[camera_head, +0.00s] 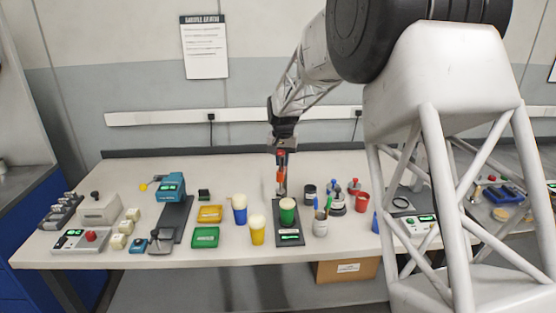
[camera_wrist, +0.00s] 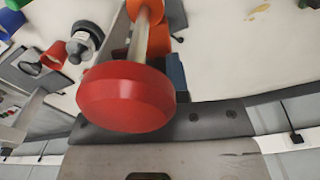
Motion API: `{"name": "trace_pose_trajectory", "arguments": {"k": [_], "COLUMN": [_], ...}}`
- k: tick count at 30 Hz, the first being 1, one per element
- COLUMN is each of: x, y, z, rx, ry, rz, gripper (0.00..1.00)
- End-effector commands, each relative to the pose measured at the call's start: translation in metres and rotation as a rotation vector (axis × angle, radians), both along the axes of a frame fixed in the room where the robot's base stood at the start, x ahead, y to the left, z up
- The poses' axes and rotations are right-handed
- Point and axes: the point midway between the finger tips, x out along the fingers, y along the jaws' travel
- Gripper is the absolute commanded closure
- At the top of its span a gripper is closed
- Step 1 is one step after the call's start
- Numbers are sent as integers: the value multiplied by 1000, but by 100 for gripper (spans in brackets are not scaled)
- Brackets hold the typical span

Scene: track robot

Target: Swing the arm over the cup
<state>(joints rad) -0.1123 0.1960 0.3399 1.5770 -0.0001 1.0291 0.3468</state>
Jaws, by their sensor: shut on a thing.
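My gripper (camera_head: 282,147) is shut on an upright tool (camera_head: 281,172) with red and orange parts and a thin lower end. In the wrist view the tool's round red end (camera_wrist: 125,97) fills the middle, with a tan shaft and orange part beyond. A green cup (camera_head: 287,216) with a pale top stands on a dark scale (camera_head: 290,237). The tool's lower end is just above or behind this cup; I cannot tell which. A blue cup (camera_head: 240,214) and a yellow cup (camera_head: 257,234) stand to the left, both with pale tops.
To the right are a dark jar (camera_head: 309,194), a grey holder with pens (camera_head: 320,224) and a red cup (camera_head: 361,203). Yellow (camera_head: 209,214) and green (camera_head: 205,237) trays lie left of the cups. A blue device (camera_head: 171,187) stands further left.

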Motion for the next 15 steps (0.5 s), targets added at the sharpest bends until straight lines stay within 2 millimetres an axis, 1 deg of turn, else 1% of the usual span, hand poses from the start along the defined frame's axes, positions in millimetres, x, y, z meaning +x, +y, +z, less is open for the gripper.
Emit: {"name": "trace_pose_trajectory", "arguments": {"k": [6, 15], "x": [-1, -1], "y": [-9, -15], "z": [1, 1], "rx": [0, 0], "ry": [-2, -2], "rz": [146, 242], "gripper": [100, 100]}}
